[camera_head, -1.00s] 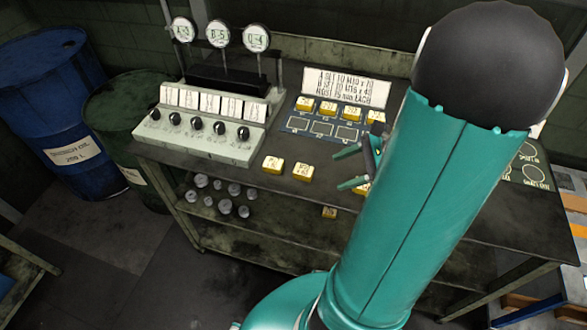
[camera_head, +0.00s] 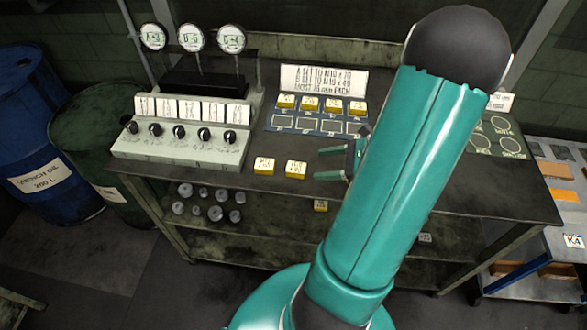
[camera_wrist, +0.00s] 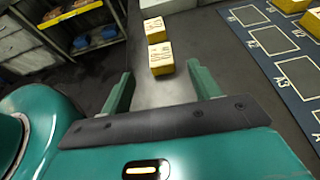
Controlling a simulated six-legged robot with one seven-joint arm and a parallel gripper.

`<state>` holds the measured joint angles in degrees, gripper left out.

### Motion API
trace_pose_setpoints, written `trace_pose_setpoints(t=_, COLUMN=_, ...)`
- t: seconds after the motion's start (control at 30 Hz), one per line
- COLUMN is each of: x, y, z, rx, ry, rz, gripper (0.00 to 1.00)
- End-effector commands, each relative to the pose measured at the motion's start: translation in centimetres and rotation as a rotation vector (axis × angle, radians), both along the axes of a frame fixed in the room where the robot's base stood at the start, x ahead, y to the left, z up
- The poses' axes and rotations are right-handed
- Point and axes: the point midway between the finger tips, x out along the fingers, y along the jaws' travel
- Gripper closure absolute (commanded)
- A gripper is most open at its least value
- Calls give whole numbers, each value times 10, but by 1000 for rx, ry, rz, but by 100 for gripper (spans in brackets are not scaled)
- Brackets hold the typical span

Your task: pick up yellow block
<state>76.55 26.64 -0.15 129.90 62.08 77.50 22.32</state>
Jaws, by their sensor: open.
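Two yellow blocks with white labelled tops lie near the front edge of the bench: a left block (camera_head: 264,166) and a right block (camera_head: 296,169). In the wrist view the nearer block (camera_wrist: 161,59) and the farther block (camera_wrist: 154,29) show ahead of my gripper (camera_wrist: 158,83). My gripper also shows in the head view (camera_head: 322,163), just right of the right block. Its two green fingers are apart, with nothing between them. More yellow blocks (camera_head: 310,103) stand in a row on the blue marked mat (camera_head: 290,122). Another yellow block (camera_head: 320,206) lies on the lower shelf.
A control box (camera_head: 180,145) with knobs and three gauges stands left of the blocks. A lettered sign (camera_head: 323,80) stands behind the mat. Grey cylinders (camera_head: 215,213) sit on the shelf below. Drums (camera_head: 95,150) stand at the left, a side table (camera_head: 545,205) at the right.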

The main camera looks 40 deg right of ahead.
Motion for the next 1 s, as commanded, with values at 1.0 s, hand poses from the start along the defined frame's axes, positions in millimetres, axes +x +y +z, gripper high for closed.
trace_pose_setpoints(t=1.0, x=70, y=49, z=-37, rx=-1, ry=2, rz=1, gripper=50)
